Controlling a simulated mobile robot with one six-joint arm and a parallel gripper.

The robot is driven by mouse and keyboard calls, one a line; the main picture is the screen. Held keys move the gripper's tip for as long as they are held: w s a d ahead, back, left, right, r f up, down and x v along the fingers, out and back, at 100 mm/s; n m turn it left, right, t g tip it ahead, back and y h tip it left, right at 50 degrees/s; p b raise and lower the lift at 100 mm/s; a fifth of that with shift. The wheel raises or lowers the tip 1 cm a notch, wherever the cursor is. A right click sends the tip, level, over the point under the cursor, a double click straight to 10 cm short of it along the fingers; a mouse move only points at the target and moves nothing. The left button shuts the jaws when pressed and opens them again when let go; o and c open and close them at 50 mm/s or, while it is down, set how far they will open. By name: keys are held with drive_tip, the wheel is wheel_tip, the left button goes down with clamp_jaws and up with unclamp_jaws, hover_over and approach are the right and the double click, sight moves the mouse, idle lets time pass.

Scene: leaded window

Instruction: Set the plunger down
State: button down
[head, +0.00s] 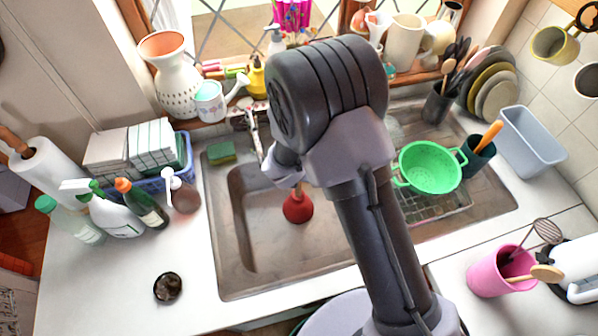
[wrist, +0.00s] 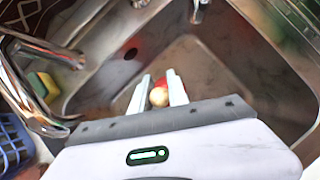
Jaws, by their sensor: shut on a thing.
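The plunger has a red rubber cup (head: 298,207) and a pale wooden handle (wrist: 158,97). It is inside the left basin of the metal sink (head: 237,275), cup downward. In the wrist view, my gripper (wrist: 159,76) has its two pale fingers closed on the handle, with the handle's round end towards the camera and some red beyond it. In the head view, my arm hides most of the handle and the fingers. I cannot tell whether the cup touches the basin floor.
A green colander (head: 431,167) sits over the right side of the sink. A yellow-green sponge (head: 221,153) and the tap (wrist: 45,52) are at the back left. Spray bottles (head: 108,211) stand on the left counter. The left basin is otherwise clear.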

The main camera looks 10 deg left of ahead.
drive_tip(key=shift+f+b, duration=0.35)
drive_tip(key=shift+b, duration=0.05)
drive_tip(key=c, duration=1.3)
unclamp_jaws()
drive_tip(key=shift+r, duration=0.15)
